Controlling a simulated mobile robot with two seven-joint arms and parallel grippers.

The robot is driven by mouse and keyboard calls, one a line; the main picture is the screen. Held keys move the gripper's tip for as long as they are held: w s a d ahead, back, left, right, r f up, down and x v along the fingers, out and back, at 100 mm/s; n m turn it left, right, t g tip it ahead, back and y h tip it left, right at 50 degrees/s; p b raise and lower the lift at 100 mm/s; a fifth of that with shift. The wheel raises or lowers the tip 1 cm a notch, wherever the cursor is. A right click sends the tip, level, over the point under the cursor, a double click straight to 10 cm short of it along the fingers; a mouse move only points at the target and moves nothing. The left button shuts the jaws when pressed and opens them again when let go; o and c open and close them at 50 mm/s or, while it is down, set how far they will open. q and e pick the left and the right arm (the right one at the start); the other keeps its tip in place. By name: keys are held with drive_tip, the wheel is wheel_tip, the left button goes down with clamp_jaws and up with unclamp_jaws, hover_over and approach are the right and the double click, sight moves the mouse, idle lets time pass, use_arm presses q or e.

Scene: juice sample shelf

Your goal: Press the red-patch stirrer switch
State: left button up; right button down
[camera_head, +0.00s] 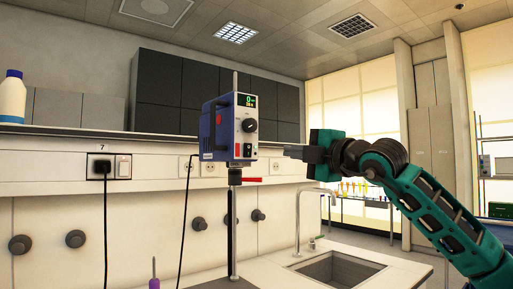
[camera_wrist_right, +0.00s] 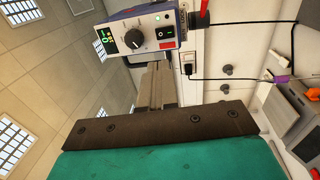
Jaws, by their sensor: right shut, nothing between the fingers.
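The stirrer (camera_head: 221,128) is a blue box with a light grey front panel, a lit green display and a black dial. My right gripper (camera_head: 288,151) is shut and empty, just right of the panel and about level with the switches. In the right wrist view its fingers (camera_wrist_right: 157,68) point at the panel's lower part, seemingly with a small gap. My left gripper is out of view.
A red-handled clamp (camera_head: 253,180) sticks out below the stirrer on its upright rod (camera_head: 233,230). A sink (camera_head: 340,270) with a tall tap (camera_head: 299,215) lies below my right arm. A black plug and cable (camera_head: 103,170) hang at the left.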

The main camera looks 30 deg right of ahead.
drive_tip(key=p, duration=0.6)
approach(250, 146)
drive_tip(key=w, duration=0.3)
drive_tip(key=w+r, duration=0.1)
drive_tip(key=w, duration=0.1)
drive_tip(key=shift+w+a, duration=0.2)
drive_tip(key=shift+a, duration=0.15)
drive_tip(key=shift+w+p, duration=0.35)
drive_tip(key=shift+w, duration=0.35)
drive_tip(key=shift+w+b, duration=0.15)
drive_tip(key=shift+b, duration=0.25)
drive_tip(key=shift+r, duration=0.1)
drive_tip(key=shift+d, duration=0.1)
